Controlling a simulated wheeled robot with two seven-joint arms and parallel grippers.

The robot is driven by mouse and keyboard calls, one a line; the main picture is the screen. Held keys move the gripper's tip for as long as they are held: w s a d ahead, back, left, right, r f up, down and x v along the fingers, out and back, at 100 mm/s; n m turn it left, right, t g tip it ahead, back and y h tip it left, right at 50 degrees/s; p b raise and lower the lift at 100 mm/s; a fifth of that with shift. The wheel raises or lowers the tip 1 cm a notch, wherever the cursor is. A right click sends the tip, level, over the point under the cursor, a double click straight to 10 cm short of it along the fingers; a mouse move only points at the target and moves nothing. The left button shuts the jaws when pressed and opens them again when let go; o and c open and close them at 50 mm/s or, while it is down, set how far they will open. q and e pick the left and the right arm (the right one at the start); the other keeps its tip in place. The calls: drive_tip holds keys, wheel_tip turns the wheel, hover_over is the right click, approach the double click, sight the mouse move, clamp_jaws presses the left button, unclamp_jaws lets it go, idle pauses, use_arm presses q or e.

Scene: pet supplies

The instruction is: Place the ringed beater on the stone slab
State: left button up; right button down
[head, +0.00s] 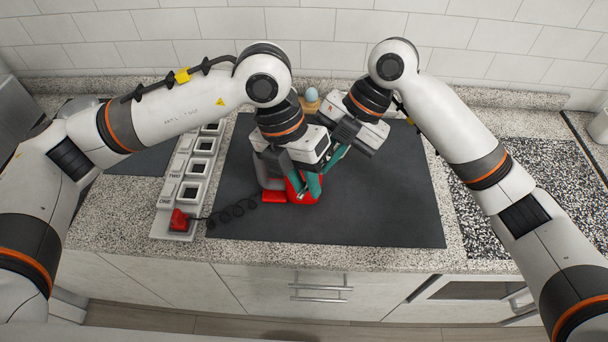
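A red appliance (274,196) with a grey part sits on the dark mat near the centre, mostly behind my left gripper. My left gripper (305,194) points down at it, with its teal fingers against or just in front of the red body. I cannot tell whether they grip anything. My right gripper (328,168) reaches in from the right, close beside the left one. Its teal fingers are partly hidden, so its opening is unclear. I cannot make out a ringed beater; the grippers may hide it. A black-and-white speckled slab (540,195), apparently the stone slab, lies at the right.
A power strip (180,180) with several sockets lies left of the dark mat (390,215). A red plug (180,220) sits at its front end, with a black coiled cord (232,212) running to the appliance. A pale blue egg-like thing (311,95) stands behind. The mat's right part is clear.

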use_arm(q)
clamp_jaws()
use_arm(e)
drive_tip(key=c, duration=1.5)
unclamp_jaws()
